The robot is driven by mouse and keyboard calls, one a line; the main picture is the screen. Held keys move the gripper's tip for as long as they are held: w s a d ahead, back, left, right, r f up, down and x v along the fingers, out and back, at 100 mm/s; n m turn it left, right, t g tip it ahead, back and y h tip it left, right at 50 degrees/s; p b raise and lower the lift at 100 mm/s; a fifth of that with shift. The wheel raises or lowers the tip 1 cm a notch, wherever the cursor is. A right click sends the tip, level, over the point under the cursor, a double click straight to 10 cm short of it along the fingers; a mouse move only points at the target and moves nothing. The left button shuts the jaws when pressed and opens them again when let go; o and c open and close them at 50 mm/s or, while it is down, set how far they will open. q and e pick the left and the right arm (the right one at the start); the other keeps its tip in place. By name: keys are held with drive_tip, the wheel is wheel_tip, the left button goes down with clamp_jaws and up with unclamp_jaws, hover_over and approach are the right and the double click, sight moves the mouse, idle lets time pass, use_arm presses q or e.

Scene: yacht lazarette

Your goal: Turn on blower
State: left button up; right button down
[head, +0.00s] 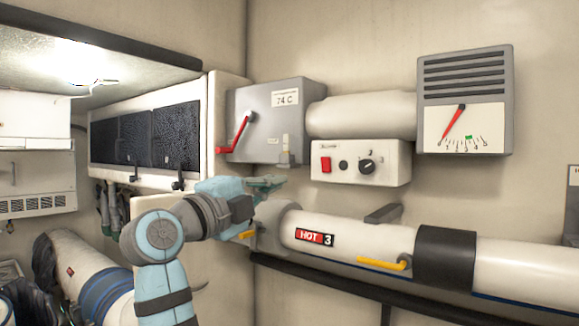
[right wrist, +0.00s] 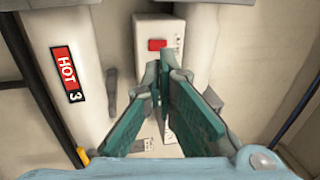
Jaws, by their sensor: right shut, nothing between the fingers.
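A white control box (head: 360,162) is on the wall, with a red rocker switch (head: 326,164), a small black button and a black rotary knob (head: 367,167). The box lettering is too small to read surely. My right gripper (head: 270,184) is just left of and below the box, shut and empty, apart from the switch. In the right wrist view the shut fingertips (right wrist: 160,72) point toward the box (right wrist: 158,22), with the red switch (right wrist: 157,44) beyond them. A vented gauge unit (head: 465,75) has a red needle near the scale's low end. My left gripper is not in view.
A grey box (head: 270,97) with a red lever (head: 235,135) and a "74 C" label is above left. A white pipe (head: 363,235) marked "HOT 3" (head: 314,237), with a yellow handle (head: 385,263), runs below. A white cylinder (head: 360,114) joins the grey box and gauge unit.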

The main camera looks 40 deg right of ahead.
drive_tip(key=p, duration=0.2)
approach(324, 160)
drive_tip(key=p+x, duration=0.2)
drive_tip(key=x, duration=0.4)
drive_tip(key=shift+r, duration=0.2)
drive_tip(key=shift+w+d, duration=0.35)
drive_tip(key=shift+d, duration=0.15)
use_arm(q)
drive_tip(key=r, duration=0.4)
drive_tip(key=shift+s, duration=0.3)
use_arm(e)
drive_tip(key=shift+s, duration=0.15)
